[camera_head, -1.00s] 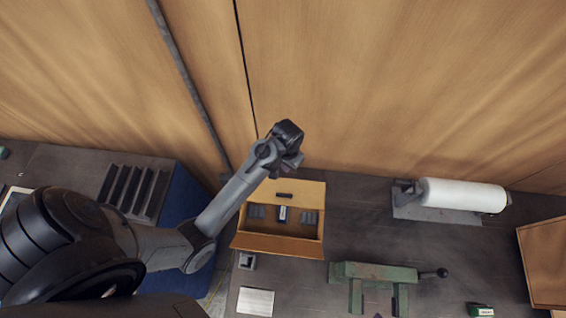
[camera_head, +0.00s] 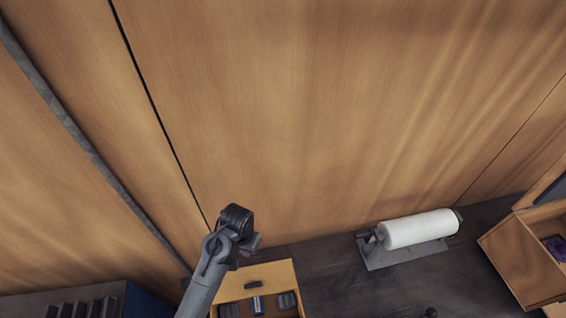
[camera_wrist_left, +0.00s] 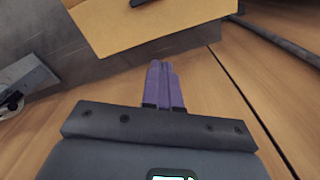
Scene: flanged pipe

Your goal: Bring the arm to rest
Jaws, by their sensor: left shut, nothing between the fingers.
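My left arm comes up from the bottom of the head view, and its wrist and left gripper (camera_head: 254,242) are above the back edge of the bench, in front of the wooden wall. In the left wrist view, the purple fingers of the left gripper (camera_wrist_left: 163,84) are together with nothing between them. The gripper touches nothing that I can see. My right gripper is in neither view.
A yellow-tan box (camera_head: 284,272) with small dark items and a blue-white item lies near the arm. A white roll on a holder (camera_head: 418,229) stands to the right. A wooden box (camera_head: 518,262) is at the far right. The wall (camera_head: 300,120) is behind.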

